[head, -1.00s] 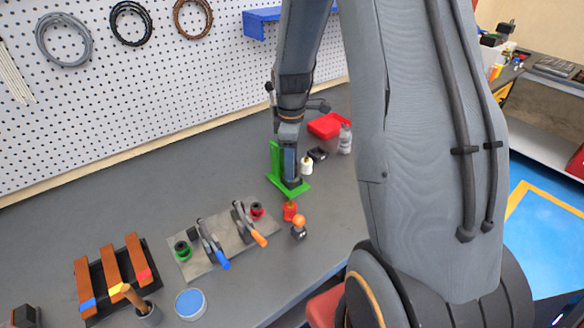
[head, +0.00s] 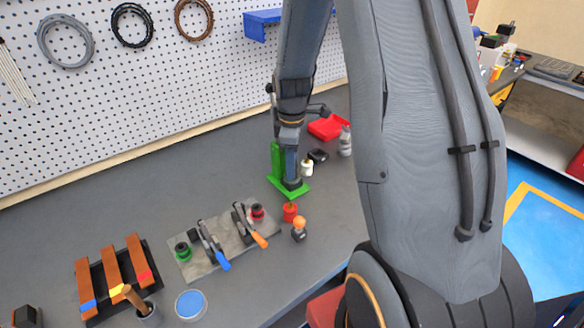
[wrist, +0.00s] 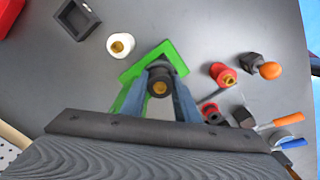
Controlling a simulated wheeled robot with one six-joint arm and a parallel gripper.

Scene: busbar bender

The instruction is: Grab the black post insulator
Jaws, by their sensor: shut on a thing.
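The black post insulator (wrist: 160,84) is a dark round post with a brass centre on top, seen in the wrist view. My gripper (wrist: 160,90) is shut on it, with one blue-grey finger on each side. The insulator is over a green angled stand (wrist: 133,92); I cannot tell whether it touches the base. In the head view my gripper (head: 292,182) points down at the green stand (head: 277,160), and my fingers mostly hide the insulator there.
A white insulator (head: 307,167) and a red insulator (head: 290,213) stand close to the green stand. An orange-knobbed piece (head: 299,230), a grey clamp plate (head: 192,262) and a red tray (head: 327,128) are nearby. The bench at back left is clear.

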